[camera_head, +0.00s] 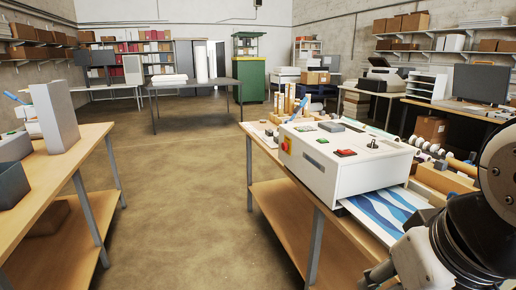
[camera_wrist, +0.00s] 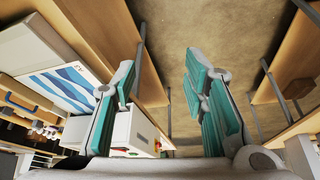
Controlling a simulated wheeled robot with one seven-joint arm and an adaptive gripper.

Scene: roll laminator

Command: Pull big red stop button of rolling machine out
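The white rolling machine (camera_head: 330,160) stands on a wooden workbench at the right in the head view. Its big red stop button (camera_head: 285,146) sits on a yellow plate on the machine's left end face. Whether it is pressed in or out is too small to tell. In the wrist view the machine (camera_wrist: 122,132) is partly hidden behind a finger, and the red and yellow of the stop button (camera_wrist: 157,144) show at its edge. My gripper (camera_wrist: 160,72) is open and empty, its teal-padded fingers wide apart. It is clear of the button.
A blue-patterned sheet (camera_head: 385,210) lies at the machine's front; it also shows in the wrist view (camera_wrist: 65,85). A red rocker switch (camera_head: 345,153) and a black knob are on the machine's top. Another wooden bench (camera_head: 85,150) stands left. The floor aisle between benches is clear.

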